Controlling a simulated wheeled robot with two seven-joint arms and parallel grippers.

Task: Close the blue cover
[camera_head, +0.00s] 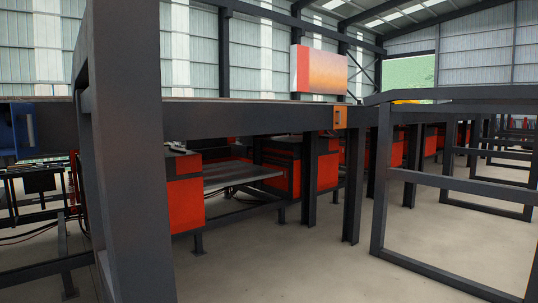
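A blue part (8,138) shows at the far left edge of the head view, on the dark horizontal beam. It is cut off by the picture's edge, and a light, handle-like piece stands on its right side. It may be the blue cover; I cannot tell whether it is open or closed. Neither of my grippers is in view.
A thick dark post (128,160) stands close in front, left of centre. A long dark beam (250,119) crosses behind it. Red-orange machine boxes (184,200) stand beneath. A dark frame fence (455,182) is at right. Bare floor (290,265) lies at the front centre.

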